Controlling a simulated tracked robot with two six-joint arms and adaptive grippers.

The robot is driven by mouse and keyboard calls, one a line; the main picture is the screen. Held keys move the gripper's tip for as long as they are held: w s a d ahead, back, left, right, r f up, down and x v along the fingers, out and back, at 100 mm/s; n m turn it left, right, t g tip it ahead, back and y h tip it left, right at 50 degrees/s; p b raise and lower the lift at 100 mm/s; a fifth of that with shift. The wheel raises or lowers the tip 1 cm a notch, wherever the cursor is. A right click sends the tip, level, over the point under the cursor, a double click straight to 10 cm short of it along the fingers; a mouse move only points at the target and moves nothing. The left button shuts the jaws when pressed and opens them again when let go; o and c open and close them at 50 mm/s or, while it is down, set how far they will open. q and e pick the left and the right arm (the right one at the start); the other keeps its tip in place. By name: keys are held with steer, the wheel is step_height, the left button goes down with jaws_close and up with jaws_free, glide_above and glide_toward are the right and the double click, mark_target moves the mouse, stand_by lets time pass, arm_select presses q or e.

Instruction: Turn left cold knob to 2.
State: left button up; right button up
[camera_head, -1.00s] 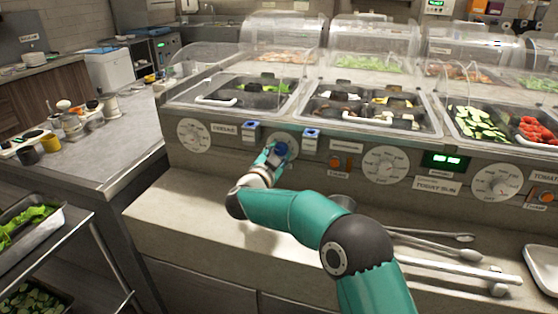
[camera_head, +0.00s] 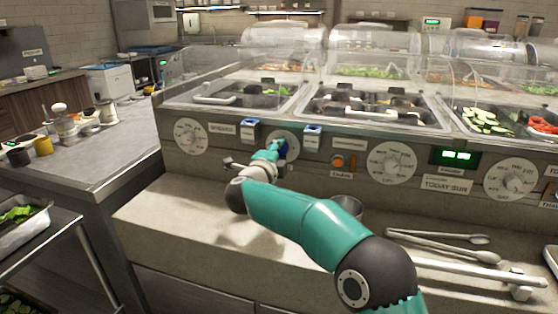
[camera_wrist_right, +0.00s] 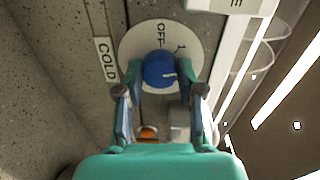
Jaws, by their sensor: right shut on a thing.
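The left cold knob (camera_wrist_right: 159,69) is blue and sits on a round white dial (camera_wrist_right: 125,49) beside a "COLD" label (camera_wrist_right: 106,60). "OFF" and "1" can be read on the dial; its other marks are hidden. A short white mark shows on the knob's face. My right gripper (camera_wrist_right: 160,78) is shut on the knob, with one finger on each side. In the head view the right gripper (camera_head: 278,150) is at the panel front and covers part of the dial (camera_head: 291,137). My left gripper is not in view.
Another dial (camera_head: 191,136) is at the left and one (camera_head: 391,162) at the right on the same panel. Small blue-topped boxes (camera_head: 250,130) (camera_head: 312,138) flank the knob. Tongs (camera_head: 440,240) and a metal cup (camera_head: 347,206) lie on the ledge below.

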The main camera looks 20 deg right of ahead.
steer(key=shift+d+f+m+b, duration=0.1)
steer(key=shift+f+m+b, duration=0.3)
steer(key=shift+m+b, duration=0.6)
steer(key=shift+m, duration=0.3)
steer(key=o, duration=1.1)
steer(key=shift+s, duration=0.1)
steer(key=shift+c, duration=0.2)
steer(key=shift+o, duration=0.4)
steer(key=shift+r, duration=0.25)
steer(key=shift+s, duration=0.1)
steer(key=v, duration=1.1)
steer(key=shift+s+a, duration=0.25)
steer(key=shift+s, duration=0.1)
